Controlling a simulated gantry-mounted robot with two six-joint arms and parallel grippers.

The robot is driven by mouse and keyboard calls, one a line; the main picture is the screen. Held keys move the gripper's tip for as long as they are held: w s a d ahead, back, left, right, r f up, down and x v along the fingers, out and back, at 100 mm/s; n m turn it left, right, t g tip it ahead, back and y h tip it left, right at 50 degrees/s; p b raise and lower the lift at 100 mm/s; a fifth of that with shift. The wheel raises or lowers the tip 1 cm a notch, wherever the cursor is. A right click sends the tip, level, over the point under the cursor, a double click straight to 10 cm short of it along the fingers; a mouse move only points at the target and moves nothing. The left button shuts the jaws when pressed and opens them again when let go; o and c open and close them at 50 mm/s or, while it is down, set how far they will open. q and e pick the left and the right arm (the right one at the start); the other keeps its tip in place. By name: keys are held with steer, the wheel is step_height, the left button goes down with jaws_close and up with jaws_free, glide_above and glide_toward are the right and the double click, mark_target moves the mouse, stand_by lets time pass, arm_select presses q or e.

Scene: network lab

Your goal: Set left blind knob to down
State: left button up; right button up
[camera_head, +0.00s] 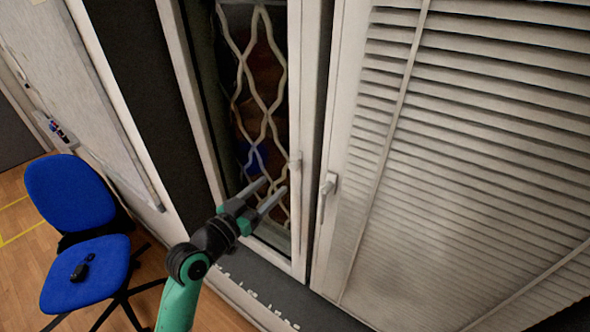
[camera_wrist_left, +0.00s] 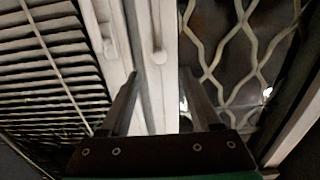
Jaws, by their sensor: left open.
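Two window handles show in the head view. One pale handle (camera_head: 296,162) is on the frame of the left window, which has a lattice behind its glass. The other handle (camera_head: 327,192) is on the frame of the right window, with its lever pointing down. I cannot tell which one is the left blind knob. My left gripper (camera_head: 276,185) is open and empty, in front of the left window, apart from both handles. In the left wrist view, a handle (camera_wrist_left: 159,55) appears beyond the gap between the fingers (camera_wrist_left: 158,82), and another handle (camera_wrist_left: 108,45) is to its left. My right gripper is not in view.
White slatted blinds (camera_head: 480,150) cover the right window. A dark sill (camera_head: 270,278) runs below the windows. A blue chair (camera_head: 80,225) with a small black object on it stands at the left, beside a whiteboard (camera_head: 75,70).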

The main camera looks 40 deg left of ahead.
mark_target(292, 168)
arm_select(q)
steer(key=w, duration=0.3)
steer(key=w+a, duration=0.1)
steer(key=w, duration=0.6)
steer(key=shift+w+a, duration=0.15)
steer(key=shift+w, duration=0.1)
jaws_close()
stand_by(0.9)
